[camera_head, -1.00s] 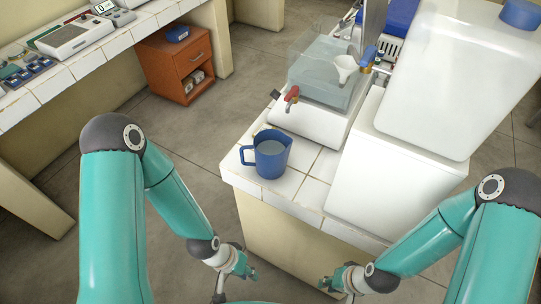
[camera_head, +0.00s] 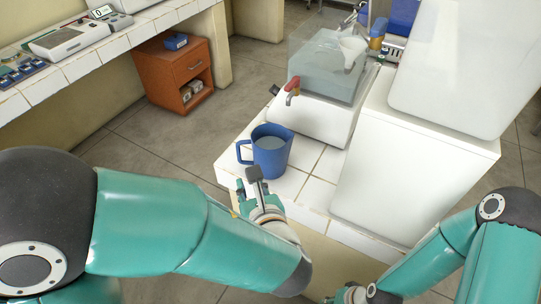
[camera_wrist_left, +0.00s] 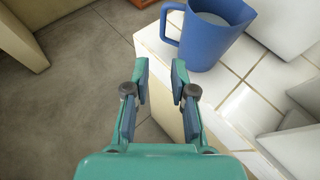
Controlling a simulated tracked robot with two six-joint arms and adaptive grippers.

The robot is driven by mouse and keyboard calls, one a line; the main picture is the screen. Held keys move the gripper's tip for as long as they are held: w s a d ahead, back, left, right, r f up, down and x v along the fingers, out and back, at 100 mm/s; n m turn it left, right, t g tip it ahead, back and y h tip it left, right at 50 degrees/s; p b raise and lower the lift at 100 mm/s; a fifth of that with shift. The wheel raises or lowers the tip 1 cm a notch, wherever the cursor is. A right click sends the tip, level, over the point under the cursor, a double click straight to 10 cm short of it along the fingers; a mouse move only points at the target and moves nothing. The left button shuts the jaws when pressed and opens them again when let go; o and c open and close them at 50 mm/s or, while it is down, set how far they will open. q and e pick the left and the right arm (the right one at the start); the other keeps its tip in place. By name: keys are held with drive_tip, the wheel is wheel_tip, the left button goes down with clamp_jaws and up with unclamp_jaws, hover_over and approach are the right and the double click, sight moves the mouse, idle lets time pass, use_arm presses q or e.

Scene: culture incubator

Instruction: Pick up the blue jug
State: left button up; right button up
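The blue jug (camera_head: 270,152) stands upright on the white tiled counter, near its front left corner, with liquid inside and its handle toward the left. It also shows in the left wrist view (camera_wrist_left: 207,42), at the top right. My left gripper (camera_head: 251,192) is just in front of the jug in the head view, apart from it. In the left wrist view its two fingers (camera_wrist_left: 160,80) are spread with nothing between them, and the jug lies ahead and to the right. My right gripper (camera_head: 348,294) is low at the bottom edge, mostly cut off, so its opening cannot be told.
A white bath with a clear cover (camera_head: 325,72) and a red tap (camera_head: 292,88) stands behind the jug. A large white box (camera_head: 410,160) stands to its right. An orange cabinet (camera_head: 175,70) is on the floor at the left. Counter left of the jug's handle is narrow.

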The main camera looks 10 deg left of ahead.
use_arm(q)
drive_tip(key=p, duration=0.1)
approach(239, 153)
drive_tip(key=x, duration=0.5)
drive_tip(key=shift+p+x, duration=0.9)
drive_tip(key=shift+x, duration=2)
drive_tip(key=shift+s+f, duration=0.1)
drive_tip(key=shift+f, duration=0.05)
clamp_jaws()
